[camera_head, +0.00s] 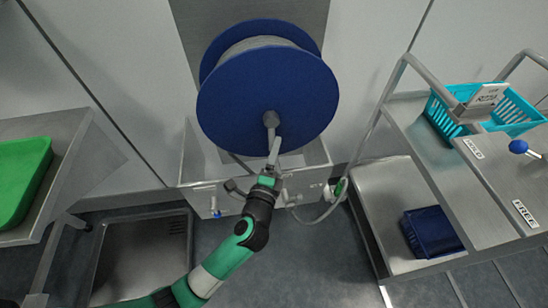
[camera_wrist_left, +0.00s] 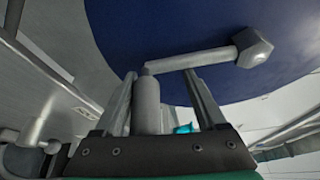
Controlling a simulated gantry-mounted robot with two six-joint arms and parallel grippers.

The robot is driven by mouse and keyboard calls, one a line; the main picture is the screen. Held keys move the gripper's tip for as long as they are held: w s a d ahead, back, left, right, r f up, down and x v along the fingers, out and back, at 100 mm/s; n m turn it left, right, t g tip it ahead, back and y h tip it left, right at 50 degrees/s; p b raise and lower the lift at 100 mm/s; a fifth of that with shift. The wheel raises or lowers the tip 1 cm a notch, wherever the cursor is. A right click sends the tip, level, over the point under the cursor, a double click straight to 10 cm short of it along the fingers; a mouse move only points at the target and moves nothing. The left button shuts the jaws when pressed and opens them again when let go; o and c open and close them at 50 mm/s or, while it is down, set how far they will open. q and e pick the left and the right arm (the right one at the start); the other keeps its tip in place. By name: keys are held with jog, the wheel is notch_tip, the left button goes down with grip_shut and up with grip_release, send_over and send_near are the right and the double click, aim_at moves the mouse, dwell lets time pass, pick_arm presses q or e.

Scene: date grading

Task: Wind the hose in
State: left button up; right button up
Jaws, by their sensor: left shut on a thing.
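A large blue hose reel (camera_head: 262,95) stands against the wall at top centre, with grey hose (camera_head: 255,45) wound between its flanges. A grey crank arm (camera_head: 273,150) runs down from its hub. My left gripper (camera_head: 269,174) is at the lower end of the crank. In the left wrist view, the crank's upright grey handle (camera_wrist_left: 147,104) stands between the fingers of the left gripper (camera_wrist_left: 160,82), which is shut on it. The reel's blue face (camera_wrist_left: 175,30) fills the top there. A thin grey hose length (camera_head: 325,212) curves low beside the trolley. My right gripper is not in view.
A metal trolley (camera_head: 424,170) stands at right with a teal basket (camera_head: 513,108) on top and a dark blue crate (camera_head: 430,232) below. A steel table (camera_head: 78,160) with a green tray (camera_head: 22,180) stands at left. A floor drain pan (camera_head: 140,262) lies between.

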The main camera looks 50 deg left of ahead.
pick_arm(q)
jog(key=shift+d+f, duration=0.1)
jog(key=shift+f, duration=0.05)
dwell(0.5)
jog(key=shift+s+d, duration=0.3)
jog(key=shift+s, duration=0.15)
jog(key=p+v, duration=0.2)
jog(key=v, duration=0.8)
jog(key=shift+s, duration=0.3)
